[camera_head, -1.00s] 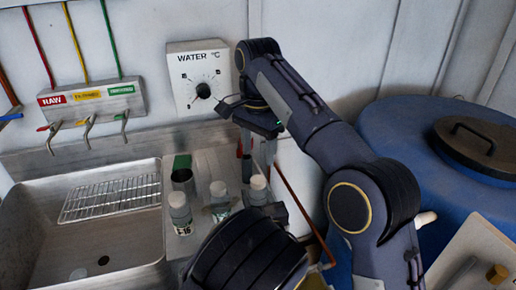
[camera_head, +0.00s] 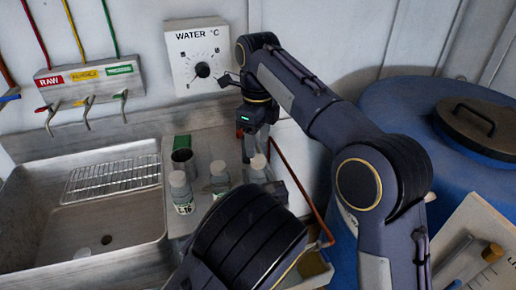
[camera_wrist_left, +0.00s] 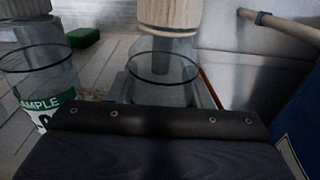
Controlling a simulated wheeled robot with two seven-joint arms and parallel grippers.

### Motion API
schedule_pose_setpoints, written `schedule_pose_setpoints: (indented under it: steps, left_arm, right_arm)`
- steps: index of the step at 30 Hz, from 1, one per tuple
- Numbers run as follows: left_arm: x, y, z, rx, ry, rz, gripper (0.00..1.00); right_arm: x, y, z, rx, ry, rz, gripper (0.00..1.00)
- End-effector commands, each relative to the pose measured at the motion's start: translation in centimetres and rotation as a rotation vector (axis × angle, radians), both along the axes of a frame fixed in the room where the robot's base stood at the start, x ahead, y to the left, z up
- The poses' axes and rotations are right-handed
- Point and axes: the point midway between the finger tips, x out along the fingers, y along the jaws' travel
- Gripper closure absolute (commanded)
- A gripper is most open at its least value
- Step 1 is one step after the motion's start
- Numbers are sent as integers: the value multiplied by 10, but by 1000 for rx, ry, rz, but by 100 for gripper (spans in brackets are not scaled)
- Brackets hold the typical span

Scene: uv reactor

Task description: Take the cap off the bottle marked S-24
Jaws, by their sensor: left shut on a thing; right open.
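Three clear bottles with pale caps stand in a row: a left one (camera_head: 182,192) whose label ends in 16, a middle one (camera_head: 219,179) with a green label, and a right one (camera_head: 257,170). I cannot read S-24 on any. In the left wrist view, my left gripper (camera_wrist_left: 162,108) is shut on the right bottle (camera_wrist_left: 160,85); its ribbed cap (camera_wrist_left: 170,14) is on top. In the head view, my own arm hides the left jaws. My right gripper (camera_head: 254,152) is open, pointing down at that bottle's cap; contact is unclear.
A steel sink (camera_head: 60,222) with a wire rack (camera_head: 113,181) lies left. A metal cup (camera_head: 183,160) and a green block (camera_head: 182,142) stand behind the bottles. A water dial (camera_head: 202,70) is on the wall. A blue drum (camera_head: 410,115) fills the right.

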Motion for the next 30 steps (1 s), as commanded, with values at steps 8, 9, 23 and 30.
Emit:
schedule_pose_setpoints:
  steps: [8,9,23,30]
  left_arm:
    - [0,0,0,0,0,0,100]
    - [0,0,0,0,0,0,100]
    - [0,0,0,0,0,0,100]
    - [0,0,0,0,0,0,100]
  right_arm:
    - [0,-1,-38,0,1,0,46]
    - [0,0,-41,0,2,1,46]
    - [0,0,-47,1,0,1,57]
    - [0,0,-47,0,0,1,89]
